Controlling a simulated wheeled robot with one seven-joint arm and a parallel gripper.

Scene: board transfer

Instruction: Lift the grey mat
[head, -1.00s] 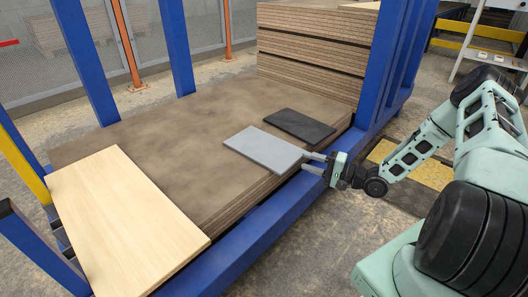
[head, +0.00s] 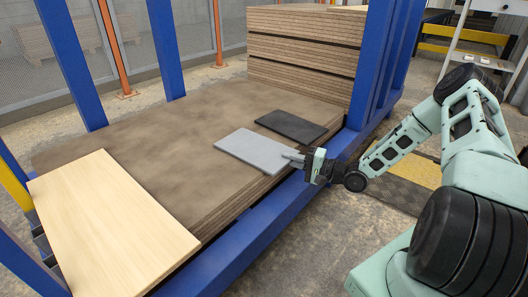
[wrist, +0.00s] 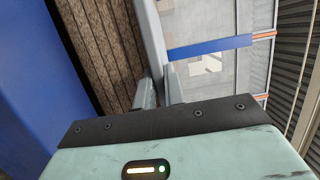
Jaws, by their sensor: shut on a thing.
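The grey mat (head: 250,153) lies flat on top of the brown board stack (head: 160,135), near its front right edge. My gripper (head: 292,156) is at the mat's right end and is shut on its edge. In the wrist view, the grey mat (wrist: 148,30) shows edge-on as a pale slab running up from between my two fingers (wrist: 158,88). The layered side of the stack is beside it there. I cannot see a clear gap between mat and stack.
A black mat (head: 291,126) lies just behind the grey one. A pale wooden board (head: 110,225) covers the stack's left front. Blue rails (head: 245,248) and posts (head: 378,60) frame the stack. A taller board pile (head: 300,55) stands behind.

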